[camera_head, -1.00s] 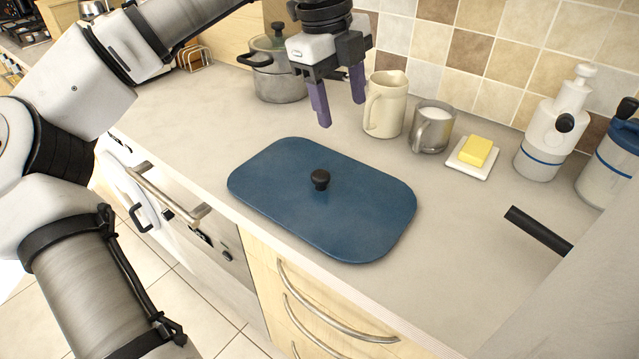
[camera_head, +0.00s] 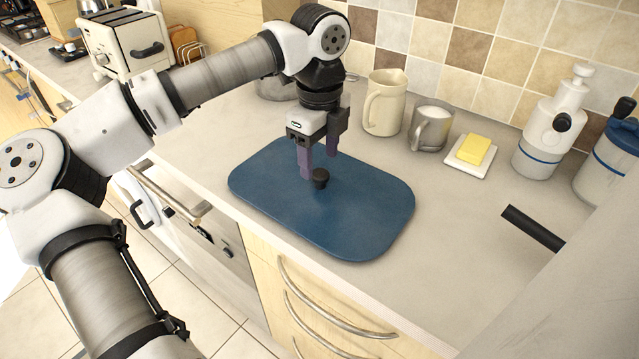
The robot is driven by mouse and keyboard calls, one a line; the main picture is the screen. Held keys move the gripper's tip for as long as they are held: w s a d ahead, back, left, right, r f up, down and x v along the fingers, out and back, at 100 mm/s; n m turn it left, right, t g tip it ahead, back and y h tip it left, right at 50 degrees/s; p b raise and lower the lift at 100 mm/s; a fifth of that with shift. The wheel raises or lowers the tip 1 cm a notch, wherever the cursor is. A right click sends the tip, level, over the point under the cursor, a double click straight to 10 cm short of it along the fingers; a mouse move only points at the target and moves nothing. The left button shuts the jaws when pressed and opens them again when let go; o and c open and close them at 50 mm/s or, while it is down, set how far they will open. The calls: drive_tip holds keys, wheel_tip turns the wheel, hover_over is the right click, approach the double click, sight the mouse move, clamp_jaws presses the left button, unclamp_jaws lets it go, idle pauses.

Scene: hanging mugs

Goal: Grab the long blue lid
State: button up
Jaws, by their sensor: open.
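The long blue lid (camera_head: 350,222) lies flat on the counter, a rounded rectangle with a small black knob (camera_head: 320,178) at its middle. My gripper (camera_head: 319,168) points down over the lid with its purple fingers open. The fingertips are close to the knob, the left finger just beside it and the right finger a little behind. I cannot tell whether a finger touches the knob or the lid.
A cream pitcher (camera_head: 385,103), a grey mug (camera_head: 431,127) and a butter dish (camera_head: 470,158) stand behind the lid, near the tiled wall. A black handle (camera_head: 533,228) juts in at right. A pot (camera_head: 277,88) is partly hidden behind my arm.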

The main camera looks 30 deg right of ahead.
sight(319, 172)
drive_tip(key=shift+f, duration=1.5)
drive_tip(key=shift+c, duration=0.3)
clamp_jaws()
